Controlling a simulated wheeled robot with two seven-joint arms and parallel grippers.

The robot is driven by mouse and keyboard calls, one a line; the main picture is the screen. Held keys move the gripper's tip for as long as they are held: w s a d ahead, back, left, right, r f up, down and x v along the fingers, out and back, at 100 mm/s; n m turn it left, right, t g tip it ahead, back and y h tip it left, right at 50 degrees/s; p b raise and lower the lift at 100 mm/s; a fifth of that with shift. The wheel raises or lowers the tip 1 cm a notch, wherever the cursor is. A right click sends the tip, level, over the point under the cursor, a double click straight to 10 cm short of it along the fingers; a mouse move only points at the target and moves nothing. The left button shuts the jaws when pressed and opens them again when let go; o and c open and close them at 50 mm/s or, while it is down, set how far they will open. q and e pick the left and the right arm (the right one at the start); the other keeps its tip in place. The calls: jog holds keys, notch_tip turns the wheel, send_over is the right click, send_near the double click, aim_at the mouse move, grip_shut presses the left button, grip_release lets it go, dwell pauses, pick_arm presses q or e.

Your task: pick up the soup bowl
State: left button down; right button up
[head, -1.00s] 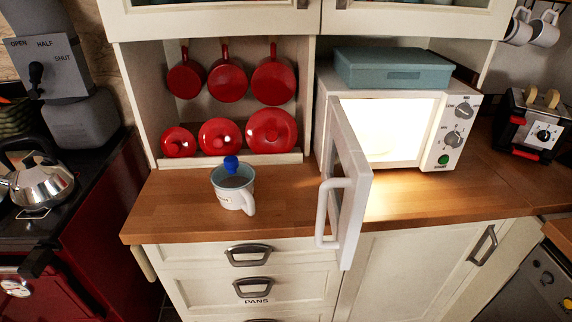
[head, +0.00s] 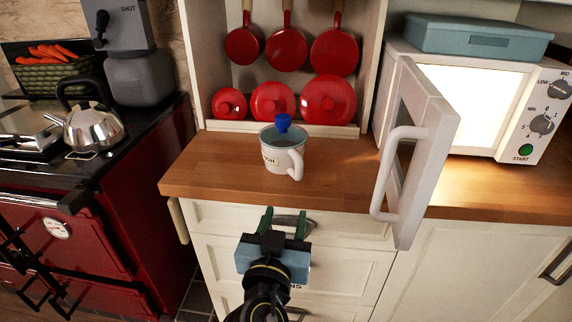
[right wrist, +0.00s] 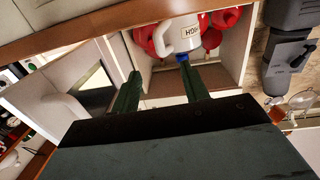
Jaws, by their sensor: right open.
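The only bowl-like thing I see out on the counter is a white cup-shaped vessel (head: 275,158) with a side handle, dark lettering and a blue knob at its top. I cannot tell for sure that it is the soup bowl. It stands upright near the counter's front edge. My right gripper (head: 285,216) is open and empty, in front of the drawers, below and short of the vessel. In the right wrist view, the vessel (right wrist: 178,36) appears upside down beyond the open fingers (right wrist: 161,80), not between them. My left gripper does not show.
The microwave door (head: 418,150) stands open and juts past the counter edge, right of the vessel. Red pans and lids (head: 272,101) fill the shelf behind. A kettle (head: 93,128) sits on the red range at left. The wooden counter (head: 220,165) is clear beside the vessel.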

send_near(298, 169)
jog(key=w, duration=0.5)
jog(key=w+d, duration=0.1)
jog(key=w, duration=0.2)
jog(key=shift+w+d+f+p, duration=0.25)
jog(key=shift+w+d+p, duration=0.05)
jog(key=shift+d+p, duration=0.05)
grip_shut()
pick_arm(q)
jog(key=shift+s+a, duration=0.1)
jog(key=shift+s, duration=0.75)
pick_arm(e)
jog(key=shift+r, duration=0.2)
